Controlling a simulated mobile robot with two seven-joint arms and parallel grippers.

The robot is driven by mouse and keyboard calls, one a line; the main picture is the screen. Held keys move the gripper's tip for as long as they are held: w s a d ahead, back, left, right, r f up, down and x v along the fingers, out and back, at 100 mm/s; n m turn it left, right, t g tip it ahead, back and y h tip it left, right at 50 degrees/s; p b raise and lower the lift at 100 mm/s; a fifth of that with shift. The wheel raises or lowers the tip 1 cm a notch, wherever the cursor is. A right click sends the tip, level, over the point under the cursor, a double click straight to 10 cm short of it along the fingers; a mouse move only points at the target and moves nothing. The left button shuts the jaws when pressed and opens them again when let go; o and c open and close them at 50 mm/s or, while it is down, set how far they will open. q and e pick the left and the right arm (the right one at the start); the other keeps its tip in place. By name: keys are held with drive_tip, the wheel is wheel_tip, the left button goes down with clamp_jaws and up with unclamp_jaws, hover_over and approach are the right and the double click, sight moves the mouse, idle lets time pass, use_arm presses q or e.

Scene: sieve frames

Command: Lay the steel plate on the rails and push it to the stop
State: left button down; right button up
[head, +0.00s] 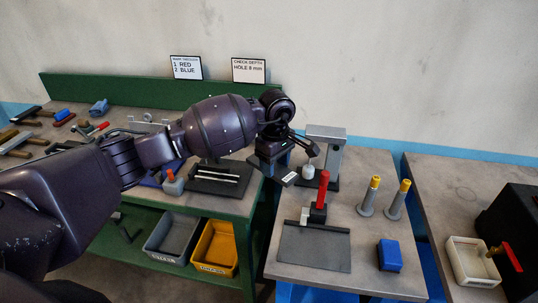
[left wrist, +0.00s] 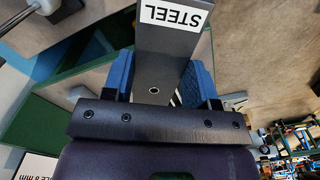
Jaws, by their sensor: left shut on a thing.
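The steel plate, a dark grey bar with a white STEEL label and a small hole, is held in my left gripper (left wrist: 158,78). Blue finger pads press on both sides of the plate (left wrist: 172,45) in the left wrist view. In the head view my left gripper (head: 270,160) hangs over the gap between the green bench and the grey table, with the plate's labelled end (head: 289,179) poking out to the right. Two pale strips that look like the rails (head: 215,174) lie on a dark base on the green bench, left of the gripper. The stop cannot be made out.
A grey press (head: 326,150) stands just right of the gripper. A red-handled tool (head: 321,190), two yellow-topped posts (head: 371,195) and a blue block (head: 390,256) are on the grey table. Bins (head: 216,247) are below.

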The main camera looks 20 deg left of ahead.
use_arm(q)
drive_tip(key=w+n+p, duration=0.1)
drive_tip(key=w+a+f+n+p, duration=0.1)
drive_tip(key=n, duration=0.1)
drive_tip(key=w+a+f+n, duration=0.1)
drive_tip(key=n, duration=0.1)
drive_tip(key=shift+w+a+f+p, duration=0.15)
drive_tip(key=shift+a+f+p, duration=0.05)
drive_tip(key=shift+p, duration=0.2)
drive_tip(key=shift+w+a+f+n, duration=0.2)
drive_tip(key=shift+f+n, duration=0.25)
drive_tip(key=shift+n, duration=0.25)
use_arm(e)
drive_tip(key=r, duration=0.1)
drive_tip(key=s+r, duration=0.1)
drive_tip(key=shift+s+d+r, duration=0.1)
drive_tip(key=shift+d+r, duration=0.15)
drive_tip(key=shift+r, duration=0.05)
drive_tip(key=shift+r, duration=0.1)
drive_tip(key=shift+w, duration=0.2)
